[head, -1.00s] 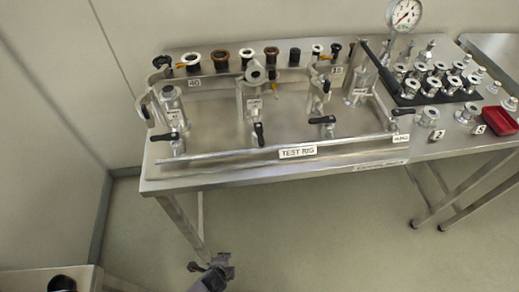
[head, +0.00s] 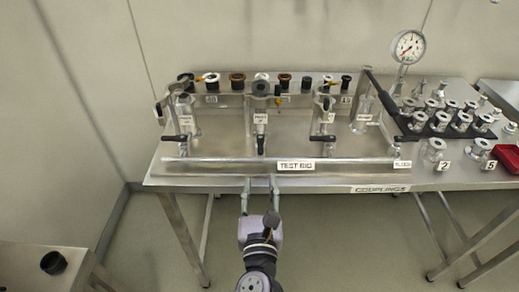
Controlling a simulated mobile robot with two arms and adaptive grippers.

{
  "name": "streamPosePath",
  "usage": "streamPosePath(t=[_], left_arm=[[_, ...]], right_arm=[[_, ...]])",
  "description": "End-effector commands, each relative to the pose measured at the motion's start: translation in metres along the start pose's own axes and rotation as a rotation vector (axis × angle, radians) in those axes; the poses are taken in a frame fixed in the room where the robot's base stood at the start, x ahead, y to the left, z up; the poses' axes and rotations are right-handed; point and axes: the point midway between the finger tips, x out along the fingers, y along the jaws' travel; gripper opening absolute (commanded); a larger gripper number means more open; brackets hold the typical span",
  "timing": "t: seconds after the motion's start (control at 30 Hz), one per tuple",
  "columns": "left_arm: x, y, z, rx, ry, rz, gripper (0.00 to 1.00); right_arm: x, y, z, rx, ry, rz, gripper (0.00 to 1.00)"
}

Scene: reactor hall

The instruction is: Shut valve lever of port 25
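The test rig (head: 225,166) carries a row of valves with black levers on a steel table. The middle valve's lever (head: 261,143) points toward me. The left valve's lever (head: 177,138) and the right valve's lever (head: 321,138) lie sideways. The small port labels are too blurred for me to tell surely which is 25. My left gripper (head: 260,182) is at the table's front edge, below the middle lever in the picture. Its two fingers are apart, with nothing between them, and it does not touch the lever. My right gripper is out of view.
A front rail with a TEST RIG plate (head: 296,165) runs between gripper and levers. A pressure gauge (head: 408,46) stands at the back right. Several couplings (head: 440,121) and a red tray (head: 507,157) are on the right. A second surface (head: 30,270) is at lower left.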

Motion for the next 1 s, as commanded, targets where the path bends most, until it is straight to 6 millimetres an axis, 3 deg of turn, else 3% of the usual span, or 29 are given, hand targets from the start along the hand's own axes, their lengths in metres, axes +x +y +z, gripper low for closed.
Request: streamPosePath(t=[0.2, 0.5, 0.7, 1.0], left_arm=[[0.051, 0.000, 0.002, -0.001, -0.001, 0.001, 0.35], [0.108, 0.000, 0.000, -0.002, 0.001, -0.001, 0.35], [0.125, 0.000, -0.001, -0.002, 0.002, -0.001, 0.35], [0.128, 0.000, -0.001, -0.003, 0.002, -0.002, 0.35]], right_arm=[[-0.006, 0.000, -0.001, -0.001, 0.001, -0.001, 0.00], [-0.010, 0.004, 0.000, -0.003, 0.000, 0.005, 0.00], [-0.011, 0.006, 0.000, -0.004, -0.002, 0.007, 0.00], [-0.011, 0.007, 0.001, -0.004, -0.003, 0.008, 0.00]])
